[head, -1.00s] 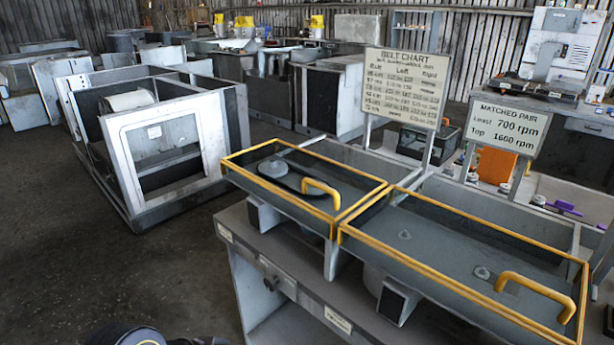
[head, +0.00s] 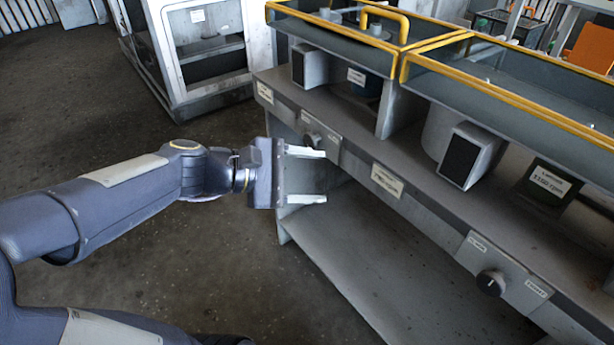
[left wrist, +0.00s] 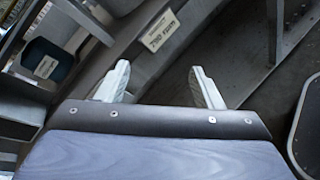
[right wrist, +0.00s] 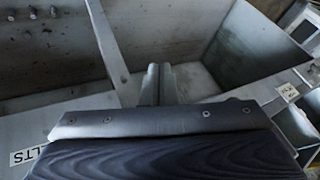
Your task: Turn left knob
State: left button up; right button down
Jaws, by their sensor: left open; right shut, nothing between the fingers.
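The left knob (head: 309,140) is dark and sits on the front rail of the bench, partly behind the upper finger of my left gripper in the head view. My left gripper (head: 318,176) is open and empty, its two pale fingers pointing right towards the bench front. I cannot tell whether a finger touches the knob. In the left wrist view the open fingers (left wrist: 158,78) show near the rail, and I cannot make out the knob there. My right gripper (right wrist: 160,78) is shut and empty in the right wrist view; it is outside the head view.
A second dark knob (head: 491,283) sits on the rail's right part, between small labels. Yellow-edged trays (head: 500,85) stand above the bench top (head: 420,180). A lower shelf (head: 380,260) lies under the rail. The floor (head: 150,260) at left looks clear.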

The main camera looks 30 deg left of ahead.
pick_arm(q)
jog(key=w+a+f+n+t+y+b, duration=0.1)
jog(key=w+a+f+n+t+b, duration=0.35)
jog(key=w+a+f+n, duration=0.2)
jog(key=n+t+y+b, duration=0.2)
jog(key=n+b, duration=0.1)
jog(key=n, duration=0.2)
send_near(308, 144)
jog(key=w, duration=0.2)
jog(key=x, duration=0.5)
jog(key=b+x, duration=0.1)
jog(key=x, duration=0.1)
jog(key=shift+w+d+r, duration=0.1)
jog(key=shift+w+d, duration=0.15)
jog(key=shift+d, duration=0.15)
pick_arm(e)
notch_tip(308, 144, down, 12)
jog(key=shift+r, duration=0.25)
pick_arm(q)
jog(key=c, duration=1)
jog(key=shift+o, duration=0.2)
jog(key=shift+m, duration=0.25)
pick_arm(e)
jog(key=shift+f, duration=0.1)
